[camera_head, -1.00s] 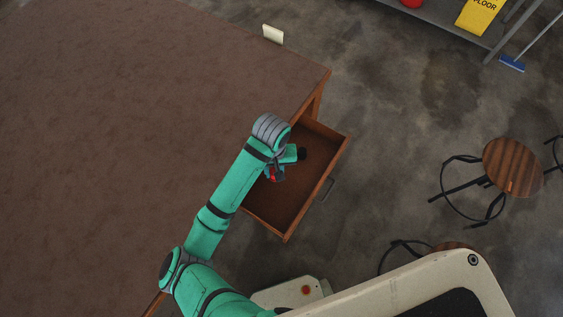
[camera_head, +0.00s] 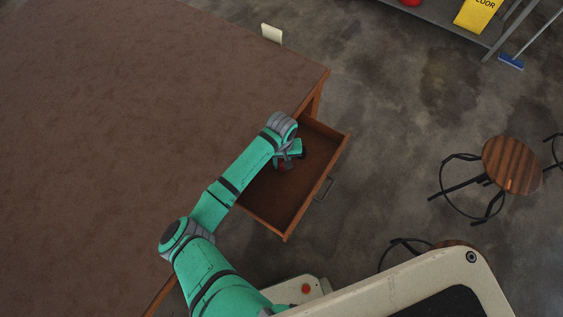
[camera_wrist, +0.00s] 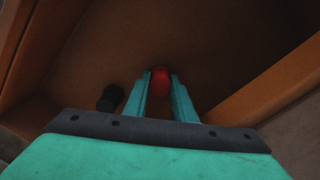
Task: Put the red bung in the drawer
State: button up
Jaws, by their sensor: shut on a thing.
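The red bung (camera_wrist: 160,80) is between the fingertips of my gripper (camera_wrist: 159,84) in the wrist view, and the gripper is shut on it. In the head view a bit of the red bung (camera_head: 283,167) shows under my gripper (camera_head: 286,163). The open wooden drawer (camera_head: 318,189) is pulled out from the brown-topped desk. My gripper is over the drawer's inside, between its walls as seen from above. The drawer floor also shows in the wrist view (camera_wrist: 215,45). I cannot tell whether the bung touches the floor.
A small black object (camera_wrist: 110,97) lies in the drawer, left of my fingers in the wrist view. A round wooden stool (camera_head: 512,165) stands on the floor at right.

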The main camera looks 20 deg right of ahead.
jog(key=shift+f, duration=0.15)
jog(key=o, duration=0.7)
jog(key=shift+o, duration=0.2)
